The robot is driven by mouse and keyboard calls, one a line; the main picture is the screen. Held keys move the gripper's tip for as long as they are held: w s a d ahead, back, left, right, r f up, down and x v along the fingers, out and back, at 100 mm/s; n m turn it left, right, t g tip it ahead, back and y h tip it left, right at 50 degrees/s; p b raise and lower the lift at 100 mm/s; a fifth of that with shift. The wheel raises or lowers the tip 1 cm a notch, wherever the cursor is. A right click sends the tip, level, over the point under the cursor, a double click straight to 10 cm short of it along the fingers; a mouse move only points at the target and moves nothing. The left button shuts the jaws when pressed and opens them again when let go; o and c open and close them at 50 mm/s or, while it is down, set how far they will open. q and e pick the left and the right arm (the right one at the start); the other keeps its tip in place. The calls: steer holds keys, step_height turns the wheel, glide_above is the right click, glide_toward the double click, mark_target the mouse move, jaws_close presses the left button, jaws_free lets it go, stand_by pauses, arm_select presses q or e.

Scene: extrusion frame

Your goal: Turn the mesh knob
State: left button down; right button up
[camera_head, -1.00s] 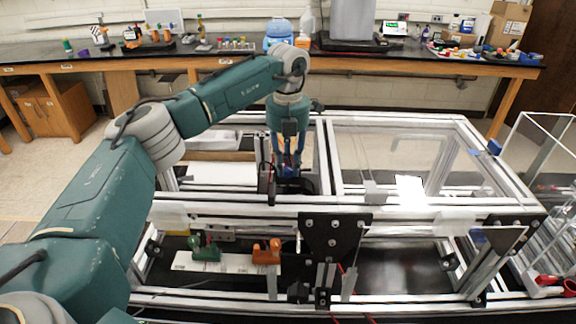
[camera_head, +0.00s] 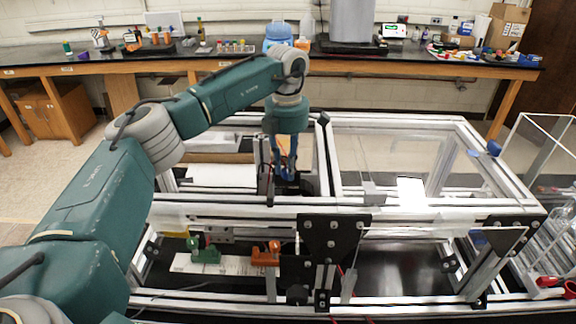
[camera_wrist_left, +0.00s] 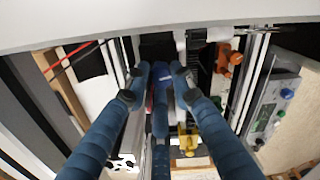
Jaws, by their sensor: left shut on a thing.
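My left gripper (camera_head: 287,170) reaches down into the left bay of the aluminium extrusion frame (camera_head: 240,201). In the left wrist view, its blue fingers (camera_wrist_left: 158,82) close around a dark blue piece (camera_wrist_left: 162,74), which looks like the mesh knob. The fingers hide much of it, so its shape and turn angle are hard to tell. In the head view the knob is mostly hidden by the fingers. My right gripper does not show.
Frame rails and a black bracket (camera_head: 334,236) stand in front of the gripper. Orange (camera_head: 266,254) and green (camera_head: 205,251) clamps sit below the front rail. A clear panel (camera_head: 390,150) covers the right bay. The wrist view shows a button panel (camera_wrist_left: 272,108).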

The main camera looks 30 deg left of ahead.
mark_target(285, 170)
arm_select(q)
steer(key=shift+s+a, duration=0.1)
stand_by(0.4)
steer(key=c, duration=1.7)
jaws_free()
steer(key=shift+o, duration=1.2)
steer(key=shift+s+a, duration=0.1)
steer(key=shift+s+r, duration=0.1)
steer(key=shift+r, duration=0.25)
step_height(285, 170, up, 12)
steer(key=shift+f, duration=0.25)
